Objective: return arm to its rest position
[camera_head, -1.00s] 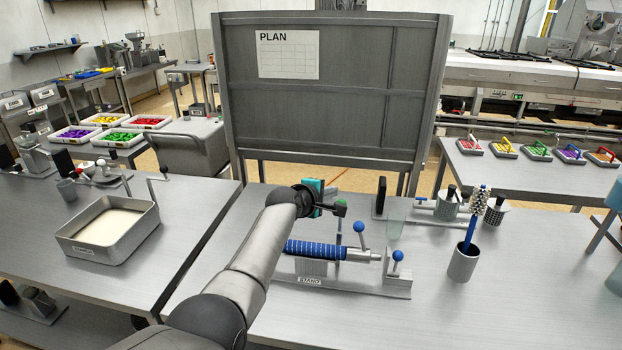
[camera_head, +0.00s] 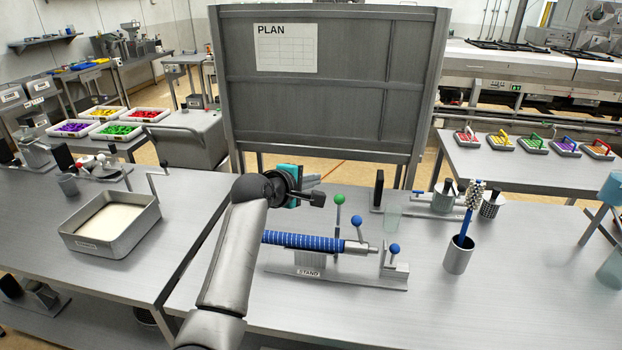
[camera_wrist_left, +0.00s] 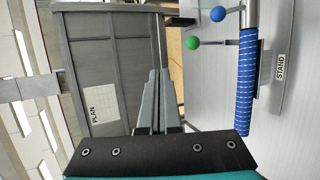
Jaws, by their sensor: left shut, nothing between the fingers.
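My left arm (camera_head: 236,255) rises from the bottom of the head view. My left gripper (camera_head: 312,182) is above the far side of the table, higher than the stand (camera_head: 335,278). In the left wrist view its fingers (camera_wrist_left: 156,102) lie together, with nothing between them. The blue-wrapped roller (camera_head: 305,241) rests on the stand, apart from the gripper; it also shows in the left wrist view (camera_wrist_left: 246,82). A green-ball lever (camera_head: 339,199) stands just right of and below the gripper. My right gripper is not in view.
A grey board with a PLAN sheet (camera_head: 286,48) stands behind the table. Blue-ball levers (camera_head: 357,221) stand by the roller. A cup with a brush (camera_head: 458,255) stands at the right, and a metal tray (camera_head: 112,243) at the left. The table front right is clear.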

